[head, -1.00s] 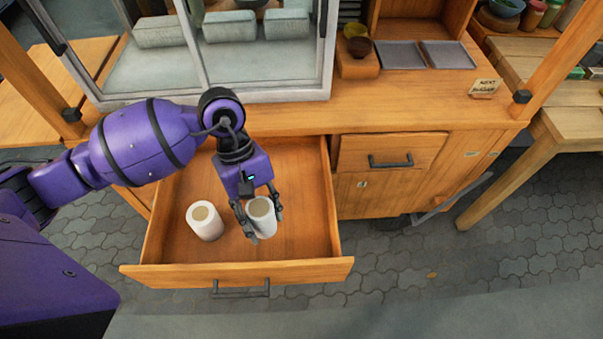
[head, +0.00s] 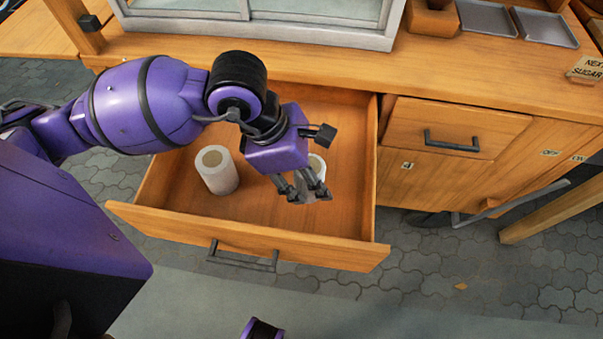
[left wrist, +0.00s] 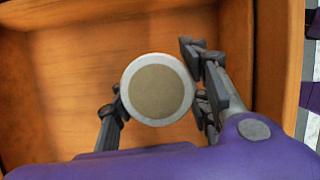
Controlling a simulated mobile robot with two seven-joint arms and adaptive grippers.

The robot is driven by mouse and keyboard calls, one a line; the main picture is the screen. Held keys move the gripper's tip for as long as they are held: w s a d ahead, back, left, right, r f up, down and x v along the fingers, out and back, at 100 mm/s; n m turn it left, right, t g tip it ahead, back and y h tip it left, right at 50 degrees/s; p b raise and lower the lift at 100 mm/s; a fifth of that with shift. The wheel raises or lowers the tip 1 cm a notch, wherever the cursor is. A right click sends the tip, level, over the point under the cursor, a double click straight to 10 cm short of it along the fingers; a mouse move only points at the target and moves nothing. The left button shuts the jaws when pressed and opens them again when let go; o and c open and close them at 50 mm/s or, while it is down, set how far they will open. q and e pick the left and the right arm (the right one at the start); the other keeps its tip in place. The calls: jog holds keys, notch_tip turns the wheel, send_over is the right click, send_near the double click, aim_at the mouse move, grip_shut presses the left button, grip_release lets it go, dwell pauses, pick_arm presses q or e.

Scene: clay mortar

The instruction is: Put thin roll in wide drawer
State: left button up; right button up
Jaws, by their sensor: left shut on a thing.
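The wide drawer (head: 250,238) is pulled open below the counter. My left gripper (head: 303,190) is over the right half of the drawer, shut on the thin roll (head: 318,164), a pale cylinder mostly hidden behind the gripper in the head view. In the left wrist view the roll's round end (left wrist: 157,90), beige with a white rim, sits between the fingers (left wrist: 160,98). I cannot tell whether it touches the drawer floor. A second, wider-looking white roll (head: 216,170) stands upright in the drawer's left half, apart from the gripper. My right gripper is not in view.
A smaller closed drawer (head: 445,128) with a dark handle is to the right. A glass-sided case (head: 270,30) stands on the counter above. Metal trays (head: 487,18) lie at the upper right. Bare drawer floor shows between the rolls.

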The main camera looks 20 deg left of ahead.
aim_at(308, 189)
pick_arm(q)
jog(key=shift+f+b, duration=0.3)
jog(key=shift+f, duration=2.5)
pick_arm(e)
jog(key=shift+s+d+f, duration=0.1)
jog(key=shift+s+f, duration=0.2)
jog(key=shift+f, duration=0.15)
pick_arm(q)
jog(key=shift+f, duration=0.1)
jog(key=shift+f, duration=0.15)
jog(key=o, duration=1)
jog(key=shift+o, duration=0.2)
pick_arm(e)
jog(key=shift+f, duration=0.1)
pick_arm(q)
jog(key=shift+r, duration=0.2)
jog(key=shift+r, duration=0.25)
jog(key=p+v, duration=0.1)
jog(key=v, duration=1)
jog(key=shift+a+r, duration=0.25)
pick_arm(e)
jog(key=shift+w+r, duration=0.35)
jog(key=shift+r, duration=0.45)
